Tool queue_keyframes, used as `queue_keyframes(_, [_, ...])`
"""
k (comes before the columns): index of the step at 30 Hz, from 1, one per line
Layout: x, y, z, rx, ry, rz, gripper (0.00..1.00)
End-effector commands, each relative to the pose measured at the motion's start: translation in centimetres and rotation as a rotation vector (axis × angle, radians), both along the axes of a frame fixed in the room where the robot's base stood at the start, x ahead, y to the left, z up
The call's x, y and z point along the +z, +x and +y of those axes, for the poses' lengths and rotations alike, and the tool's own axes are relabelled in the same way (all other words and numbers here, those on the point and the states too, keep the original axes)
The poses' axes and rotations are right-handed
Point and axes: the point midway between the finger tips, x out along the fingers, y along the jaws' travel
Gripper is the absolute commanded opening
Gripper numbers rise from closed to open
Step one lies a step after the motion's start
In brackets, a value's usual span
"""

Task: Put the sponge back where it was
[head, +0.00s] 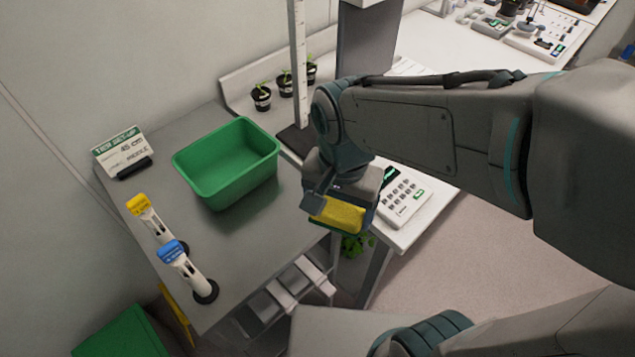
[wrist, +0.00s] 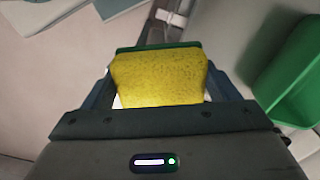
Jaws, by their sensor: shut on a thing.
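The yellow sponge (head: 338,214) with a green underside is held in my gripper (head: 342,206) in the head view. In the wrist view the sponge (wrist: 158,77) sits between the two jaws of my gripper (wrist: 160,90), which are shut on it. In the head view the sponge is in the air near the right front edge of the grey table (head: 235,255). The spot where the sponge was before cannot be told from these frames.
A green bin (head: 195,181) stands on the grey table, left of my gripper. Small potted plants (head: 262,98) and a keypad device (head: 405,200) are on the white bench.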

Motion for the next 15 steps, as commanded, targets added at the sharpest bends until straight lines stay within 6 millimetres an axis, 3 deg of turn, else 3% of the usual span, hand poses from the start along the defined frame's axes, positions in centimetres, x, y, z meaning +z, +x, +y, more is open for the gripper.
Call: queue_keyframes(15, [-4.1, 5.0, 4.6, -0.003, -0.003, 0.004, 0.63])
